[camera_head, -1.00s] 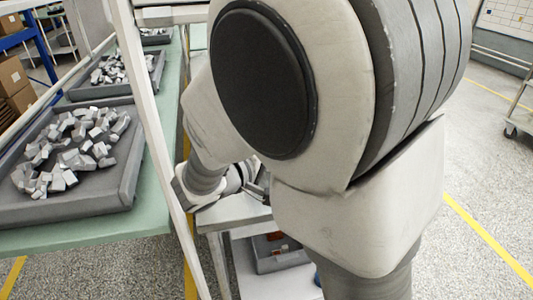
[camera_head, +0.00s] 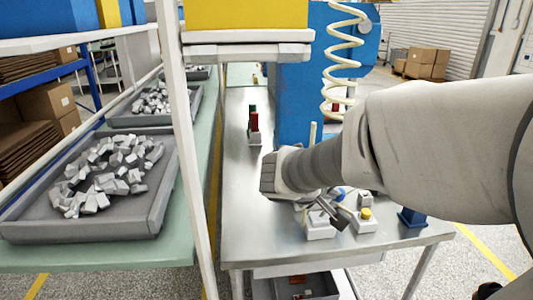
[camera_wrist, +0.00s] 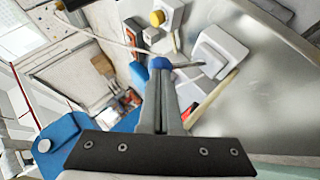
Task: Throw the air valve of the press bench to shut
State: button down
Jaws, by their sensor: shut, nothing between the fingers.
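A blue round knob (camera_head: 341,193) shows on the bench among small white boxes, partly hidden by my arm. In the wrist view the blue knob (camera_wrist: 160,63) is right at my fingertips, and a thin grey lever runs from it to the right. I cannot tell for sure that this is the air valve, nor whether knob and fingers touch. My gripper (camera_wrist: 162,78) is shut and empty, its fingers together. In the head view my gripper (camera_head: 333,214) is low over the bench, beside a white box (camera_head: 319,226). The blue press (camera_head: 298,100) stands behind.
A white box with a yellow button (camera_head: 365,214) and a blue block (camera_head: 412,217) are at the right on the metal bench (camera_head: 240,225). A cream coiled hose (camera_head: 342,55) hangs above. A red-and-dark upright (camera_head: 253,122) stands at the left. Trays of grey parts (camera_head: 150,215) fill the left table.

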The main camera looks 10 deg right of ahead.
dwell(0.4)
jog(key=shift+r+p, duration=0.35)
jog(key=shift+r, duration=0.5)
